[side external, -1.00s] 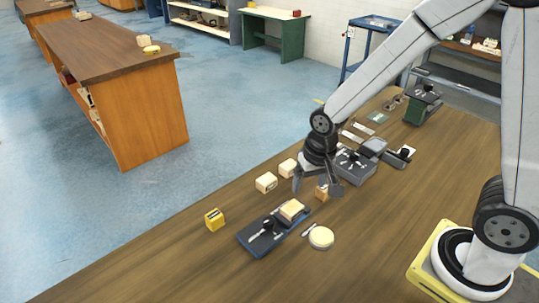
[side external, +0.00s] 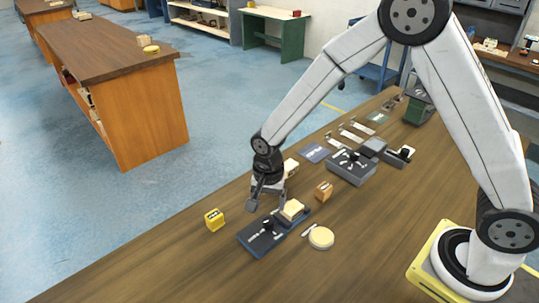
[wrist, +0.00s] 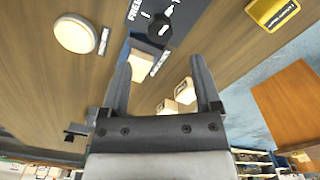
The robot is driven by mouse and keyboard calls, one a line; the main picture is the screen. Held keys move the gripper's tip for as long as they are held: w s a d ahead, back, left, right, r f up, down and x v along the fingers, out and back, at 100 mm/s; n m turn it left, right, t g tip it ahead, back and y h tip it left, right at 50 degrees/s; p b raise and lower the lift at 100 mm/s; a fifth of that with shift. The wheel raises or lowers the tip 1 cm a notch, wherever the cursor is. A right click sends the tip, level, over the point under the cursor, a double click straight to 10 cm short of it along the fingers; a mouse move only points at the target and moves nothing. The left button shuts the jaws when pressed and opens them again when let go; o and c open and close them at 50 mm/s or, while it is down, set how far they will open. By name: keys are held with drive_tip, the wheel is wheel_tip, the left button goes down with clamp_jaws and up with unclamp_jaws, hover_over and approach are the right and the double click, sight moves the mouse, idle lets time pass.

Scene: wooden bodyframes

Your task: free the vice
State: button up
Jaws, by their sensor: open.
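The vice (side external: 257,243) is a dark blue-grey base on the wooden bench, with a black knob (side external: 267,226) on top. A pale wooden block (side external: 292,209) sits at its far end. In the wrist view the knob (wrist: 160,28) has a white pointer line, with white lettering that seems to read FREE beside it. My gripper (side external: 267,198) is open, its fingers apart and empty, above and just behind the vice. In the wrist view, between the fingers (wrist: 160,75), part of the pale block (wrist: 139,60) shows; the left finger partly covers it.
A yellow block (side external: 214,220) stands left of the vice, and a round cream disc (side external: 321,237) lies to its right. A wooden block (side external: 324,191) and pale block (side external: 290,168) are behind. A grey device (side external: 350,167) stands farther back. The front bench is clear.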

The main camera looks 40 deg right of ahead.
sight(269, 220)
drive_tip(key=shift+f, duration=3.75)
clamp_jaws()
